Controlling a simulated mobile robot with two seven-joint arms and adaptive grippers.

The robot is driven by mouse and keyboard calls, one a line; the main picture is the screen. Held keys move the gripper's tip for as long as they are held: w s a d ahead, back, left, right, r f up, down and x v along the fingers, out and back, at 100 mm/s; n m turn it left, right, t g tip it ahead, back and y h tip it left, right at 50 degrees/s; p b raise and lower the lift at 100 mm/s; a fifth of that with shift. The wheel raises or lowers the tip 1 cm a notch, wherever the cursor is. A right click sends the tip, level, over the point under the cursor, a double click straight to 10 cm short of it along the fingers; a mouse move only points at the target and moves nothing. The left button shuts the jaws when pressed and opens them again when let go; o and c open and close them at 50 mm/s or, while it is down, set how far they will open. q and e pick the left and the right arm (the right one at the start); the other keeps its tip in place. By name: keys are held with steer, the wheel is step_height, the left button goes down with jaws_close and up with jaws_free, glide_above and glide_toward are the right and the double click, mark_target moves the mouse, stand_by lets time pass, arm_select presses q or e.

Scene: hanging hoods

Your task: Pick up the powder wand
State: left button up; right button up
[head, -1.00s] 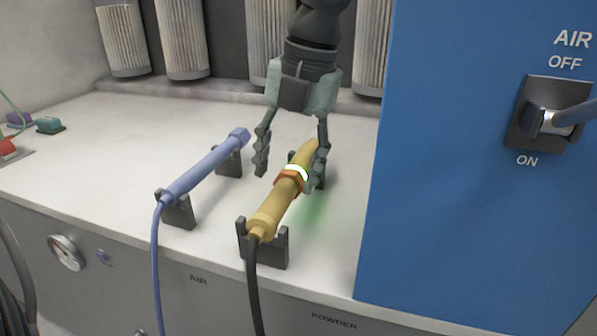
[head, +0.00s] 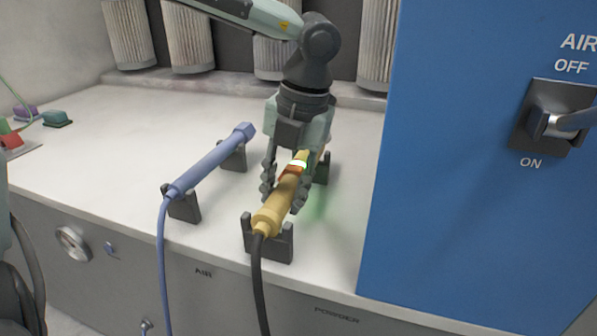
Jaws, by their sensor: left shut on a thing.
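The powder wand (head: 272,216) is a yellow tube with an orange collar, a glowing green-white ring and a black hose at its near end. It lies in dark cradles above the "POWDER" label, and its near end rests in the front cradle (head: 268,245). My left gripper (head: 284,192) points down over the wand, with a finger on each side, and is shut on it around the collar. The fingers and palm hide part of the wand's middle and far end. My right gripper is not in view.
A blue air wand (head: 212,165) lies in its own cradles to the left. A tall blue panel (head: 450,200) with an air switch (head: 553,120) stands close on the right. Filter cylinders (head: 187,40) line the back.

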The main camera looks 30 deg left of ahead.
arm_select(q)
jaws_close()
steer(key=shift+r, duration=0.1)
step_height(320, 180, up, 10)
steer(key=shift+w+f, duration=0.1)
steer(key=shift+f, duration=0.05)
step_height(320, 180, up, 5)
steer(key=shift+r+p, duration=0.1)
steer(key=shift+p, duration=0.75)
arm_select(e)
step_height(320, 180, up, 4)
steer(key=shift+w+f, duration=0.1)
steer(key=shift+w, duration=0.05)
arm_select(q)
steer(key=shift+r, duration=0.1)
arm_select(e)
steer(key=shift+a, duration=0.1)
